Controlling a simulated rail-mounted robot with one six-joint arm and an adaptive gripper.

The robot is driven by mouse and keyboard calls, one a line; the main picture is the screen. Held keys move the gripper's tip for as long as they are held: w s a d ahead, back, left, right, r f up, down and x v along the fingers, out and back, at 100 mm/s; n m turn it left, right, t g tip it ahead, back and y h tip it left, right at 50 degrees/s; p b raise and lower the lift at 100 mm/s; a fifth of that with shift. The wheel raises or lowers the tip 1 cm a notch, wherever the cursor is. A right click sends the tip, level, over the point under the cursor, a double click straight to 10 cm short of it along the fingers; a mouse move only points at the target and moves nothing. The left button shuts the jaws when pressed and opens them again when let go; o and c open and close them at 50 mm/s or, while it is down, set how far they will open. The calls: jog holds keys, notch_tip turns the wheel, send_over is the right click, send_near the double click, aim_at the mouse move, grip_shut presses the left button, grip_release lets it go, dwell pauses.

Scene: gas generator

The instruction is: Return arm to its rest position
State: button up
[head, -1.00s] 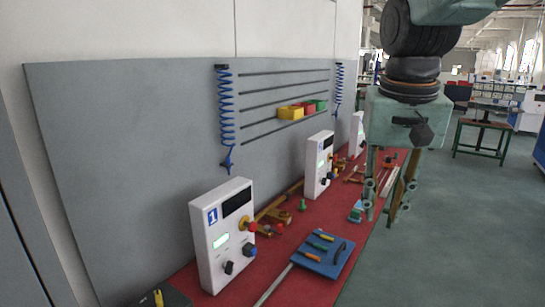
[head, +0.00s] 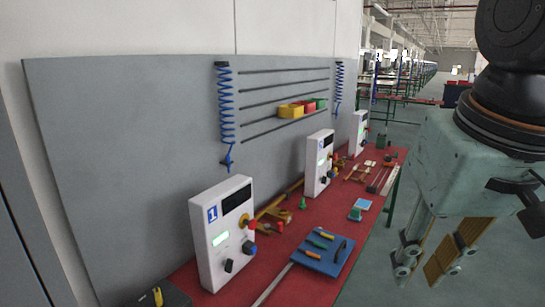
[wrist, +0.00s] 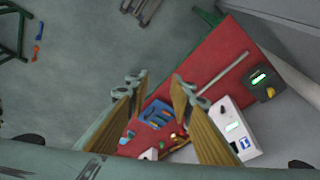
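My gripper (head: 428,272) hangs at the right of the head view, pointing down, off the right side of the red workbench (head: 289,262). In the wrist view my gripper (wrist: 160,85) shows its two fingers apart with nothing between the tips. The workbench (wrist: 217,60) and the floor lie well below it there. The upper part of my arm is cut off by the edge of the head view.
White control boxes (head: 226,238) stand along the bench, with a blue tool tray (head: 318,262) beside the nearest one. A grey panel (head: 120,150) rises behind them, with yellow, red and green bins (head: 291,110).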

jog(key=s+f, duration=0.3)
jog(key=s, duration=0.4)
jog(key=shift+s+a+n+t, duration=0.25)
jog(key=shift+s+n+t, duration=0.15)
dwell(2.0)
